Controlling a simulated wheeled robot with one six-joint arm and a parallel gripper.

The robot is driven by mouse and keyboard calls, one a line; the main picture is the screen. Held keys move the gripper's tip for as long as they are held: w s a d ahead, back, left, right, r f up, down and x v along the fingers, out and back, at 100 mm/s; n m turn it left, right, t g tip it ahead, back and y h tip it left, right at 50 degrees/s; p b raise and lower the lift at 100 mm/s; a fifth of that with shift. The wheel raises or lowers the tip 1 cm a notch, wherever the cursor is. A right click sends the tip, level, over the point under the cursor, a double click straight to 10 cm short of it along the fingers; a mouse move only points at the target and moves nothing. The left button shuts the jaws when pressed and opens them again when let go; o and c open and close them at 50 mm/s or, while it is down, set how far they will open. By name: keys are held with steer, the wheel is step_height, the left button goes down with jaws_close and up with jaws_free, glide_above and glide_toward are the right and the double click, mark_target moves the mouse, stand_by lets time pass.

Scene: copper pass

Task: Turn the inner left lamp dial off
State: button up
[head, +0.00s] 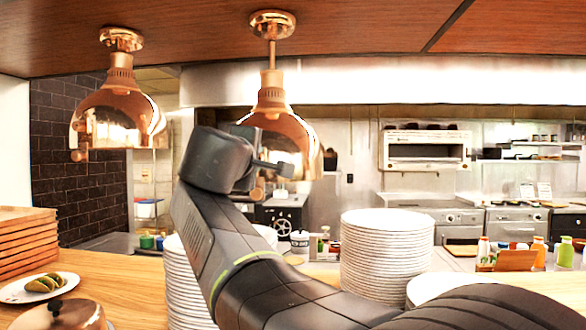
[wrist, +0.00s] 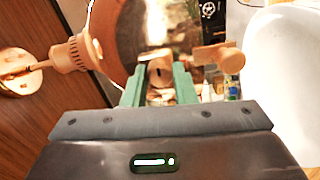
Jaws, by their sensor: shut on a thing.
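The inner left lamp (head: 272,125) is a copper heat lamp hanging from the wooden ceiling, with a shiny bell-shaped shade. My gripper (head: 284,169) is at the lower part of this shade. In the wrist view, the green fingers of my gripper (wrist: 160,80) are shut on a small round copper dial (wrist: 161,69) with a dark mark on its face. The shade (wrist: 145,30) is right behind the dial. The dial is hidden behind my gripper in the head view. A copper knob on a short arm (wrist: 230,61) sticks out beside the fingers.
Another copper lamp (head: 118,112) hangs to the left. Plate stacks (head: 387,250) stand on the wooden counter below my arm. Wooden trays (head: 22,238), a plate of food (head: 40,287) and a copper lid (head: 60,316) are at left. Bottles (head: 538,252) stand at right.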

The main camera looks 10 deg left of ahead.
steer(key=shift+m, duration=0.3)
steer(key=o, duration=1)
steer(key=shift+s, duration=0.15)
steer(key=s, duration=0.6)
steer(key=s+b, duration=0.1)
steer(key=s, duration=0.6)
steer(key=shift+s+a+r, duration=0.15)
steer(key=shift+s+a, duration=0.05)
steer(key=shift+s, duration=0.05)
steer(key=shift+w, duration=0.15)
steer(key=shift+w+d+p, duration=0.2)
steer(key=shift+w+p, duration=0.2)
steer(key=shift+w, duration=6.35)
steer(key=shift+s, duration=0.1)
